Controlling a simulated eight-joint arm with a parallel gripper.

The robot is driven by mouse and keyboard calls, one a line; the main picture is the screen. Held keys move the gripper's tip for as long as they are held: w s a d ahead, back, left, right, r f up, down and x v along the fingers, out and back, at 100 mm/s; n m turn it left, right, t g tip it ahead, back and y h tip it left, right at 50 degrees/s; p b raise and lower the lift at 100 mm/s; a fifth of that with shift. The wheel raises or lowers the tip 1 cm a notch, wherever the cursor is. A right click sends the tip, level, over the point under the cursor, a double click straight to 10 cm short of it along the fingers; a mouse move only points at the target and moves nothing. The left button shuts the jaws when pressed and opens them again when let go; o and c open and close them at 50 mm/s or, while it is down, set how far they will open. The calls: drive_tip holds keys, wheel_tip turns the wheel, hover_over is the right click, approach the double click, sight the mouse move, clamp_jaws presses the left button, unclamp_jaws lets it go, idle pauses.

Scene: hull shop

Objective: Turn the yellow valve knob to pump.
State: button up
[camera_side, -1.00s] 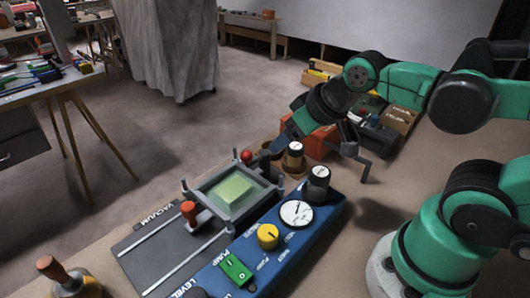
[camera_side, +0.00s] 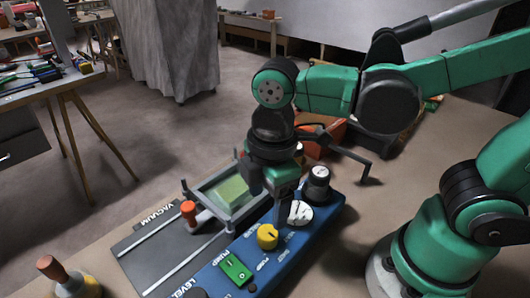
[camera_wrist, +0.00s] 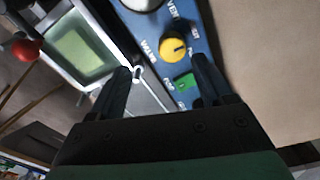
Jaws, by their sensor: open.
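The yellow valve knob (camera_side: 267,236) sits upright on the blue panel (camera_side: 328,223), between a green switch and a white dial. It also shows in the wrist view (camera_wrist: 173,48), with a dark pointer line on its top and printed labels around it. The pointer's exact setting is too small to tell. My gripper (camera_side: 283,214) points down above the panel, just behind the knob in the side view. In the wrist view my gripper (camera_wrist: 161,69) has its fingers spread and empty, with the knob ahead between their lines and apart from both.
The green switch (camera_side: 235,268) is close beside the knob. A clamp frame (camera_side: 214,203) holding a pale green block and a red-orange knob (camera_side: 189,210) stand left of the panel.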

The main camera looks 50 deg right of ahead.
sight(268, 232)
drive_tip(key=shift+s+a+f+n+g, duration=0.15)
drive_tip(key=shift+s+a+n+g, duration=0.25)
drive_tip(key=shift+n, duration=0.3)
drive_tip(key=shift+a+f, duration=0.1)
drive_tip(key=shift+f, duration=0.05)
drive_tip(key=shift+s+f, duration=0.1)
drive_tip(key=shift+f, duration=2.5)
clamp_jaws()
